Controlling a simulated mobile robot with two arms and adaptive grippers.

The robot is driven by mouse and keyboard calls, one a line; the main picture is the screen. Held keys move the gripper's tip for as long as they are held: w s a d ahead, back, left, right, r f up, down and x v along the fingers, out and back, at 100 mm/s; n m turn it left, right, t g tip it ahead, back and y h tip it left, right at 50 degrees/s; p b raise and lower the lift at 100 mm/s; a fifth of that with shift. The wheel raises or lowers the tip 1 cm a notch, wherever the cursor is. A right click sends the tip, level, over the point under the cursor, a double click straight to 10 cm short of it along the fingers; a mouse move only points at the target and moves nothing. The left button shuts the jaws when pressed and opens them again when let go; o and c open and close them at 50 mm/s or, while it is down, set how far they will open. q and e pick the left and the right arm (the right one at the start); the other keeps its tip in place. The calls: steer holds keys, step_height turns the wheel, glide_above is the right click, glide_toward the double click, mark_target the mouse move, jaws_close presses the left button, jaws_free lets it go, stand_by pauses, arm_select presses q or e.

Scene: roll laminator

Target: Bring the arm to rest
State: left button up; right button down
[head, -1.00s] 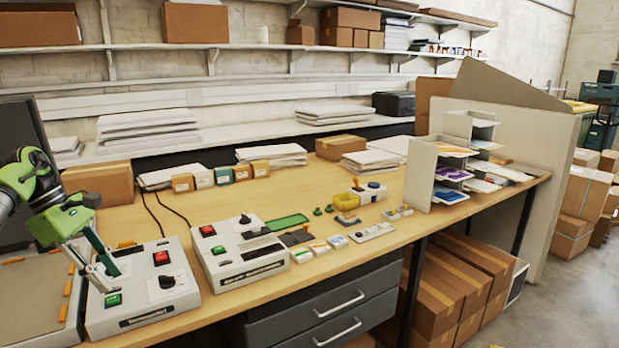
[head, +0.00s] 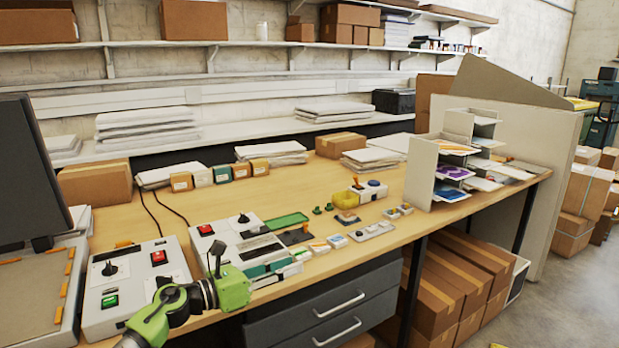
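My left arm comes in at the bottom left of the head view. Its green-bodied gripper (head: 294,269) points right, in front of the right-hand control box (head: 222,234) and partly covering it. The two fingers overlap in this view, so I cannot tell whether they are open or shut. No held object shows at the fingertips. My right gripper is out of view.
A dark panel (head: 30,170) stands at the left. Drawers (head: 330,308) lie below the front edge.

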arm_select(q)
steer(key=s+a+f+n+t+y, duration=0.2)
steer(key=s+a+f+n+y, duration=0.55)
steer(key=n, duration=0.95)
steer(key=s+a+f+n+t+y, duration=0.2)
steer(key=s+a+f+n+y, duration=0.5)
steer(key=n, duration=0.9)
steer(key=s+f+n+g, duration=0.3)
steer(key=s+f, duration=0.1)
steer(key=s, duration=0.6)
steer(key=s+f+n+g, duration=0.3)
steer(key=s+f+g, duration=0.1)
steer(key=s, duration=0.6)
steer(key=s+f+n+g, duration=0.3)
steer(key=s+f+n, duration=0.1)
steer(key=s, duration=0.6)
step_height(320, 180, down, 25)
steer(key=s+g, duration=0.1)
steer(key=g, duration=0.1)
steer(key=s+a+f, duration=0.2)
steer(key=s+f, duration=0.6)
steer(key=s+a+f+m, duration=0.1)
steer(key=s+f, duration=0.8)
steer(key=shift+s+a+g, duration=0.3)
steer(key=shift+a+g, duration=0.05)
steer(key=shift+g, duration=0.05)
